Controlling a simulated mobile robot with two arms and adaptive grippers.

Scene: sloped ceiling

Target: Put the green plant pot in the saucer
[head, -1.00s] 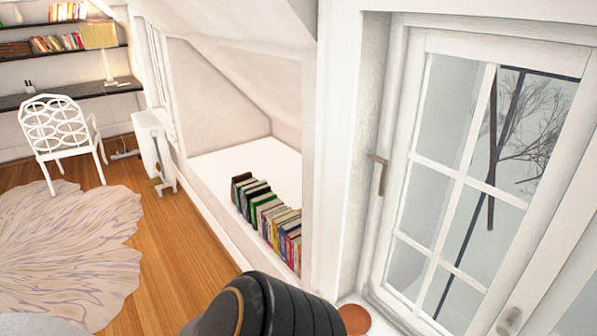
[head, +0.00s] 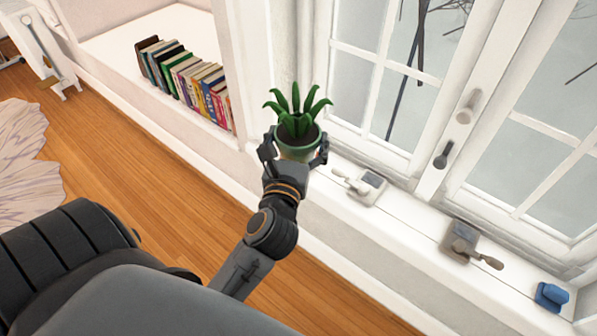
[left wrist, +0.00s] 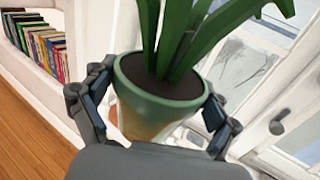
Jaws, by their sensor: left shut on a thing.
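The green plant pot (head: 300,146), with a leafy plant in it, is held upright between the fingers of my left gripper (head: 293,150). In the left wrist view the pot (left wrist: 155,105) fills the middle, with dark soil and green leaves, and the gripper (left wrist: 160,122) has a finger on each side of it. In the head view the pot appears in front of the window sill; its height over the sill is hard to tell. The saucer cannot be made out in the head view; the pot and gripper may hide it. My right gripper is not in view.
The white window sill (head: 400,222) runs to the lower right. On it are a grey device with a handle (head: 363,188), a second one (head: 462,240) and a blue object (head: 552,297). A row of books (head: 190,82) stands in the alcove at left.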

